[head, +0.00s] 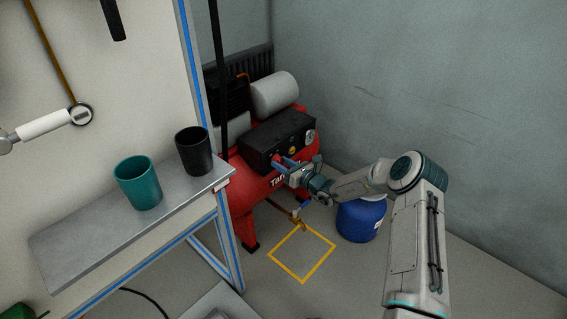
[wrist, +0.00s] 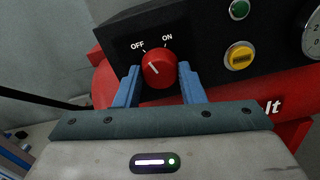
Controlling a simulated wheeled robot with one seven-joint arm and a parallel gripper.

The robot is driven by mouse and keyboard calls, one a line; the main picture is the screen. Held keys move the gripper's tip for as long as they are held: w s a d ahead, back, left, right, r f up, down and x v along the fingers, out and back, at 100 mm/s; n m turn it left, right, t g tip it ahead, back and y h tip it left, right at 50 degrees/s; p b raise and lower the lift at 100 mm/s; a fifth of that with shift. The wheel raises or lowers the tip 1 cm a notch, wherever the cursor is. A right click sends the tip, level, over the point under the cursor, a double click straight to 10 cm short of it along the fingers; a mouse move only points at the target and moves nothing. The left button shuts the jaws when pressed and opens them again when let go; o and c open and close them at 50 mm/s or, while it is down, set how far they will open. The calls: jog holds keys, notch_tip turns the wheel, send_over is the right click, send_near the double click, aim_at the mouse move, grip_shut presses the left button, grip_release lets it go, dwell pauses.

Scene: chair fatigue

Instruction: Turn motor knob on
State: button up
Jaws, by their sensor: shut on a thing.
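The red motor knob (wrist: 159,68) is on the front of a black control box (head: 266,139). Its white pointer line slants to the upper left, toward the OFF label (wrist: 137,46). The ON label (wrist: 167,37) is above and to the right of the knob. My gripper (wrist: 158,72) is shut on the knob, with one blue finger on its left side and one on its right. In the head view, my gripper (head: 279,163) reaches the box front from the right, and its fingers partly hide the knob.
A green button (wrist: 239,9), a yellow button (wrist: 239,56) and a gauge (wrist: 313,38) sit right of the knob. The box is on a red compressor (head: 248,188). A blue drum (head: 360,219) stands on the floor. A bench (head: 95,238) with two cups is at left.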

jog(key=m+p, duration=0.2)
jog(key=m, duration=0.3)
jog(key=shift+m, duration=0.3)
jog(key=shift+s+m+p, duration=0.1)
jog(key=shift+m+p, duration=0.7)
jog(key=shift+m, duration=1.3)
jog(key=shift+a, duration=0.1)
jog(key=o, duration=1)
jog(key=shift+s+d, duration=0.15)
jog(key=shift+d, duration=0.2)
jog(key=p+v, duration=0.2)
jog(key=v, duration=1.1)
jog(key=shift+s+p, duration=0.15)
jog(key=shift+p, duration=0.15)
